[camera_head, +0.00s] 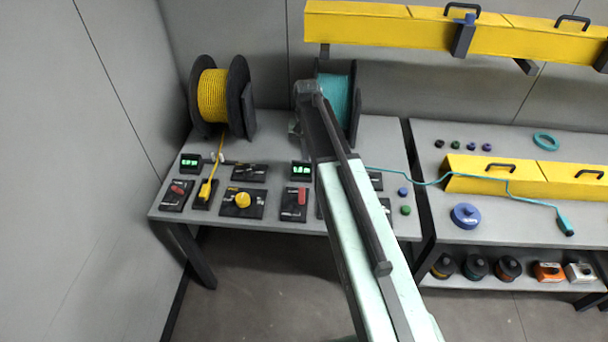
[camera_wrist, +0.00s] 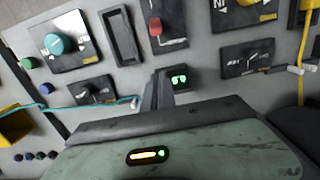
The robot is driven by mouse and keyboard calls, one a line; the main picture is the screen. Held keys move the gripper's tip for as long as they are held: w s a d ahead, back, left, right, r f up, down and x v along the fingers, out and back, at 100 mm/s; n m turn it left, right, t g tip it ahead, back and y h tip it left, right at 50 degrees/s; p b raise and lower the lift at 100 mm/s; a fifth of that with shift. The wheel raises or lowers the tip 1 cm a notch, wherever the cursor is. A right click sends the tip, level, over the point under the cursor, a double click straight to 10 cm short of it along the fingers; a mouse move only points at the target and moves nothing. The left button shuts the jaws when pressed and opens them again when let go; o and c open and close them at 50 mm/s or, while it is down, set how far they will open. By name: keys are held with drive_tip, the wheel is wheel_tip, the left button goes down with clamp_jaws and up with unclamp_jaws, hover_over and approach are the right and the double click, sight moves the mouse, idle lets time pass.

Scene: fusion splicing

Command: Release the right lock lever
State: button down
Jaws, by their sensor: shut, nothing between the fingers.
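Two red levers on black plates show in the head view. The right lock lever (camera_head: 302,196) stands between the yellow knob and my arm, and the left one (camera_head: 177,189) is at the table's left end. In the wrist view the right lever (camera_wrist: 155,27) is at the top middle, pointing up the picture on its plate. My gripper (camera_wrist: 164,72) is shut and empty, beside a green-lit display (camera_wrist: 179,80) and apart from the lever. In the head view my arm mostly hides the gripper.
A yellow knob (camera_head: 242,200) sits left of the right lever. A teal knob (camera_wrist: 57,43) and an empty black slot (camera_wrist: 124,38) show in the wrist view. A yellow spool (camera_head: 213,95) and a teal spool (camera_head: 335,97) stand behind. A teal cable (camera_head: 430,183) runs right.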

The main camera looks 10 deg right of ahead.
sight(302, 195)
drive_tip(key=shift+s+f, duration=0.1)
drive_tip(key=shift+f, duration=0.05)
drive_tip(key=f+b, duration=1.1)
drive_tip(key=shift+s+a, duration=0.15)
drive_tip(key=shift+s, duration=0.1)
drive_tip(key=s+r+p, duration=0.1)
drive_tip(key=s+a+r+p, duration=0.1)
drive_tip(key=s, duration=0.1)
drive_tip(key=shift+r, duration=0.35)
drive_tip(key=shift+s+r, duration=0.1)
drive_tip(key=shift+s, duration=0.2)
drive_tip(key=shift+a, duration=0.2)
